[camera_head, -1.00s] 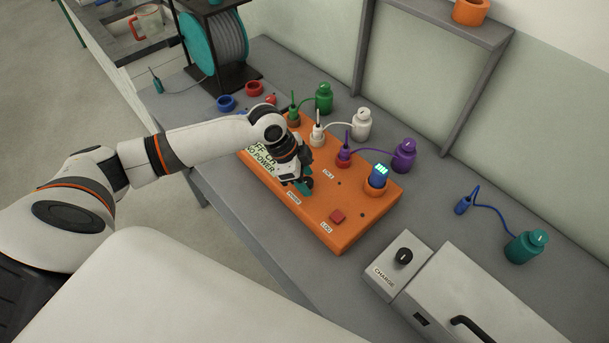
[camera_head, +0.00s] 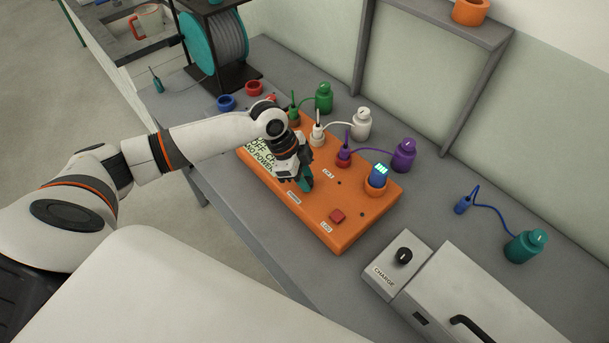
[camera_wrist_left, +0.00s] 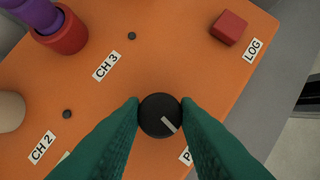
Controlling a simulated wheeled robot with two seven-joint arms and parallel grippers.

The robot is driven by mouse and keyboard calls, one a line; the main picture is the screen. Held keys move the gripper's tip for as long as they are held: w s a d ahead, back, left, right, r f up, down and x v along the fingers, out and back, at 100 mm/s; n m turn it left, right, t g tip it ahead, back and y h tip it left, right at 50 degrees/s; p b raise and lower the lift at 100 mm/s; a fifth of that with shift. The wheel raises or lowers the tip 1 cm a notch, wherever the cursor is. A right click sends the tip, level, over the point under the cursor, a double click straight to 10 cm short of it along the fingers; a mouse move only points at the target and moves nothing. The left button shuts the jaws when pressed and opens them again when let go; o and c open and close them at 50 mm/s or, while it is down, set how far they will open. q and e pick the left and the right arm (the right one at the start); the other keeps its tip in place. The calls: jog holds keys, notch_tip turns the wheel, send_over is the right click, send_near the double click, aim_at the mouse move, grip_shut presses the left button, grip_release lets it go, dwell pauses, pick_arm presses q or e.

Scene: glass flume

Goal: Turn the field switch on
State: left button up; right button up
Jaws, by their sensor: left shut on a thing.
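The orange field box (camera_head: 330,205) lies on the grey bench. A black round knob (camera_wrist_left: 160,117) with a pale pointer line sits on its top, beside a label starting with "P" that is partly hidden. The pointer slants to the lower right in the left wrist view. My left gripper (camera_head: 303,186) is shut on this knob, its teal fingers on both sides. In the head view the gripper hides the knob. The box's display (camera_head: 257,157) is partly covered by my wrist and shows "NO POWER". My right gripper is not in view.
A red LOG button (camera_head: 337,216) and a blue lit module (camera_head: 378,175) are on the box. Green, white and purple plugs (camera_head: 343,153) with cables stand along its back. A charger with a black knob (camera_head: 403,256) is at the lower right.

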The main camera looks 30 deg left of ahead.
pick_arm(q)
jog(key=m+g, duration=0.1)
jog(key=m, duration=0.1)
jog(key=shift+w+m, duration=0.15)
jog(key=shift+m, duration=0.25)
jog(key=m+g+b, duration=0.1)
jog(key=m, duration=0.3)
jog(key=shift+w+g, duration=0.1)
jog(key=shift+g, duration=0.3)
jog(key=m, duration=0.2)
jog(key=m+g+b, duration=0.1)
jog(key=m, duration=0.2)
jog(key=shift+w+d+g+y, duration=0.15)
jog(key=shift+g+y, duration=0.15)
jog(key=shift+m+g+y+b, duration=0.5)
jog(key=shift+m+y+b, duration=0.3)
jog(key=shift+m, duration=1.5)
jog(key=o, duration=1)
